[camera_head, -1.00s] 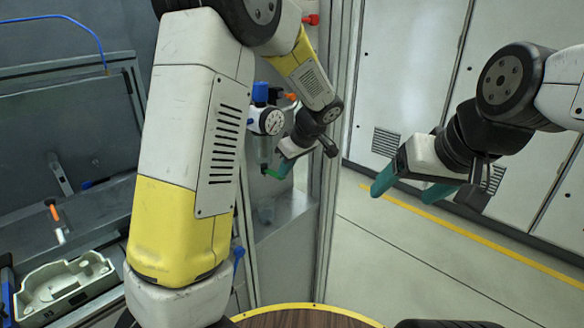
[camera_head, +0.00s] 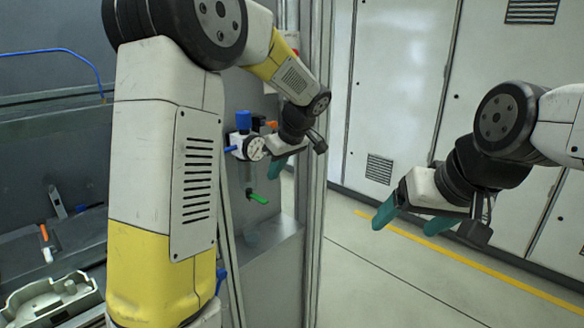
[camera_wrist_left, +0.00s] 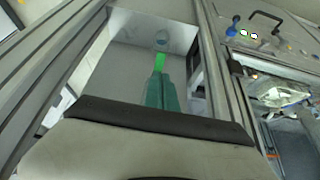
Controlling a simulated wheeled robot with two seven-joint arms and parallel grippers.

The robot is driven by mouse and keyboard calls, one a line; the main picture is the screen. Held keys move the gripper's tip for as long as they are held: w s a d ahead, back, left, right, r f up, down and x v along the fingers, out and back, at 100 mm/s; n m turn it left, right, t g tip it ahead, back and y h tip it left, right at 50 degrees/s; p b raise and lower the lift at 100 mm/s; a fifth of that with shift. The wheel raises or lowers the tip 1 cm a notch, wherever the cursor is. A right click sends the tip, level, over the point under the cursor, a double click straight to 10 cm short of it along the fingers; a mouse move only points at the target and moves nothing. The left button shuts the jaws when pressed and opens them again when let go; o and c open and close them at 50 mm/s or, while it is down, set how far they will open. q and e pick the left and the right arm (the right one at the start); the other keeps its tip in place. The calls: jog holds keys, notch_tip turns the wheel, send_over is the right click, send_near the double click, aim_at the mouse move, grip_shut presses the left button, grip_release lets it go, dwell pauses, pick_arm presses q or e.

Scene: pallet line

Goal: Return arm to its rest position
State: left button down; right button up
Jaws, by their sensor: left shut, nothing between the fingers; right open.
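My left arm (camera_head: 165,190) comes in from the left, bent at a high elbow. Its gripper (camera_head: 277,168) has shut teal fingers with nothing between them. It hangs right of the pressure gauge (camera_head: 255,148) and above the green handle (camera_head: 258,199), clear of it. In the left wrist view the shut fingers (camera_wrist_left: 161,90) point toward the green handle (camera_wrist_left: 160,62); the distance between them is hard to judge there. My right gripper (camera_head: 412,220) is open and empty at the right, its teal fingers spread.
Metal frame posts (camera_head: 315,150) stand just right of my left gripper. A grey workbench with a pale casting (camera_head: 50,300) lies at the lower left. Grey cabinets (camera_head: 395,100) stand behind, and the floor with a yellow line (camera_head: 470,262) is clear.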

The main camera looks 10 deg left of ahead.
pick_arm(q)
jog(key=s+r+m+t+h, duration=0.1)
jog(key=s+m, duration=0.4)
jog(key=s, duration=0.8)
jog(key=s+a+r+m+t+h, duration=0.1)
jog(key=s+r+m+h, duration=0.2)
jog(key=s, duration=1)
jog(key=m+h, duration=0.2)
jog(key=shift+s+r+m+t+h, duration=0.25)
jog(key=shift+s+m+t+h, duration=0.05)
jog(key=shift+s+m, duration=0.1)
